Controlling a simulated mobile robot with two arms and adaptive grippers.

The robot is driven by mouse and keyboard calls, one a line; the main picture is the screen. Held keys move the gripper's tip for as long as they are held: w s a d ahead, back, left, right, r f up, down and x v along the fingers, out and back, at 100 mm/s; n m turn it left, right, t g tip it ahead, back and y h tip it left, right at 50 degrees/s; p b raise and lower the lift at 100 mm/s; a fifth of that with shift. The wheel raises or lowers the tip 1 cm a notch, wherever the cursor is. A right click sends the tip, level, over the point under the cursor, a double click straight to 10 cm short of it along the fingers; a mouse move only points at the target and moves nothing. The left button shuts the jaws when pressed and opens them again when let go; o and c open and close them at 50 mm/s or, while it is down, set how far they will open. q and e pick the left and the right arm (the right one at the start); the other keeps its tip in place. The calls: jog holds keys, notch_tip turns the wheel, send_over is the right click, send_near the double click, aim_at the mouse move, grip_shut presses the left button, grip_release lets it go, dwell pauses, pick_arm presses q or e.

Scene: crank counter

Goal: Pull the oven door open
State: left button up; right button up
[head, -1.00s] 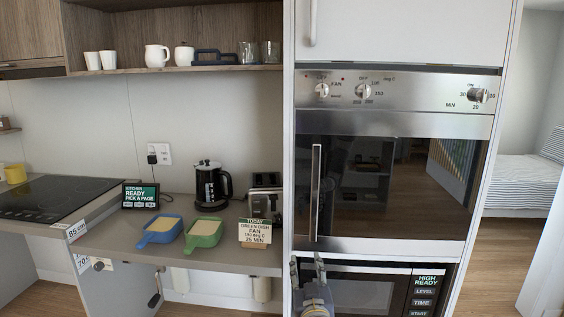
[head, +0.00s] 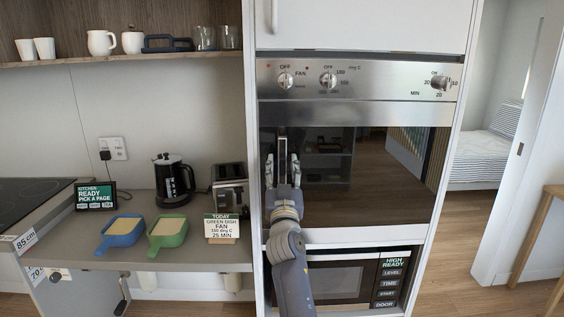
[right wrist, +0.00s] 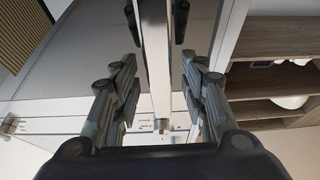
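The oven door (head: 375,185) is a dark glass panel with steel trim, closed flat in the tall white cabinet. Its vertical bar handle (head: 282,145) is at the door's left side. My right gripper (head: 282,170) is in front of the handle, with one finger on each side of it, and hides the lower part of the bar. In the right wrist view the handle (right wrist: 156,65) runs between the two spread fingers, with a gap on each side. The right gripper is open. My left gripper is not in view.
The oven control panel (head: 370,78) with knobs is above the door, and a microwave (head: 340,278) is below. On the counter at left are a toaster (head: 229,185), a kettle (head: 172,182), a blue dish (head: 121,231) and a green dish (head: 168,231). Open floor lies at right.

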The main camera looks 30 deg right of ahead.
jog(key=shift+w+d+r, duration=0.25)
jog(key=shift+w+d, duration=0.05)
jog(key=shift+w, duration=0.2)
grip_shut()
